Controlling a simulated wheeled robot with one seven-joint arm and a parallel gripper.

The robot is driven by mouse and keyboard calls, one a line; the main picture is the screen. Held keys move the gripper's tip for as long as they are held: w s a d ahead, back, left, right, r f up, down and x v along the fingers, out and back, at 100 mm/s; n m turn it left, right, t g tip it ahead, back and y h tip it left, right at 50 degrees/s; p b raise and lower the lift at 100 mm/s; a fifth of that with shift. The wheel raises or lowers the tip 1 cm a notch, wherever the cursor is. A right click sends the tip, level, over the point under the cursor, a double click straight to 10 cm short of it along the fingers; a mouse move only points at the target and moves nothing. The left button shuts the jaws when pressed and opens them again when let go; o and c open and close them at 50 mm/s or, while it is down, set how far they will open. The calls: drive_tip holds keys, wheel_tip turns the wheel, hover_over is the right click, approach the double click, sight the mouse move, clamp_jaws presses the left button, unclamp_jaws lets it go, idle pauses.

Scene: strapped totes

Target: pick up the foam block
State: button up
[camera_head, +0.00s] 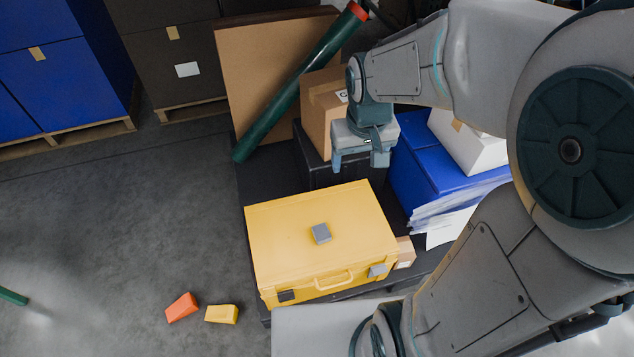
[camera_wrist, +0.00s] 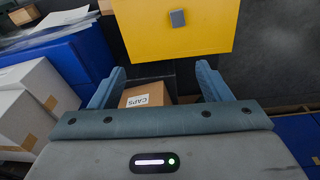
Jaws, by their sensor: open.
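The foam block (camera_head: 321,233) is a small grey block lying on top of the yellow case (camera_head: 290,215), near the middle of its lid. In the wrist view the grey block (camera_wrist: 178,18) shows at the top, on the yellow lid (camera_wrist: 205,40). My gripper (camera_head: 362,164) is open and empty. It is above and behind the case, apart from the block. In the wrist view its two fingers (camera_wrist: 160,85) stand wide apart with nothing held between them.
A dark green tube (camera_head: 295,90) with a red end leans behind the case. A cardboard box (camera_head: 318,110), a blue tote (camera_head: 425,165) and a white box (camera_head: 470,145) stand near my gripper. Orange (camera_head: 181,307) and yellow (camera_head: 222,314) wedges lie on the floor. Open floor is at left.

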drive_tip(key=n+g+b, duration=0.2)
drive_tip(key=b, duration=1.3)
hover_over(321, 231)
wheel_tip(321, 231, down, 30)
drive_tip(key=r, duration=0.1)
drive_tip(key=f+b, duration=0.1)
drive_tip(key=f, duration=0.4)
drive_tip(key=f+b, duration=0.1)
drive_tip(key=f, duration=0.2)
drive_tip(key=shift+w+a+f+b, duration=0.2)
drive_tip(key=shift+w+f+b, duration=0.05)
drive_tip(key=shift+w+b, duration=0.15)
drive_tip(key=shift+s+d+f+b, duration=0.15)
drive_tip(key=shift+f+b, duration=0.35)
drive_tip(key=shift+f, duration=0.45)
drive_tip(key=shift+s+f+b, duration=0.1)
drive_tip(key=shift+f+b, duration=0.4)
drive_tip(key=shift+f, duration=0.5)
drive_tip(key=shift+s+d+f+b, duration=0.15)
drive_tip(key=shift+f+b, duration=0.35)
drive_tip(key=shift+f, duration=0.45)
drive_tip(key=shift+r, duration=0.1)
drive_tip(key=c, duration=1)
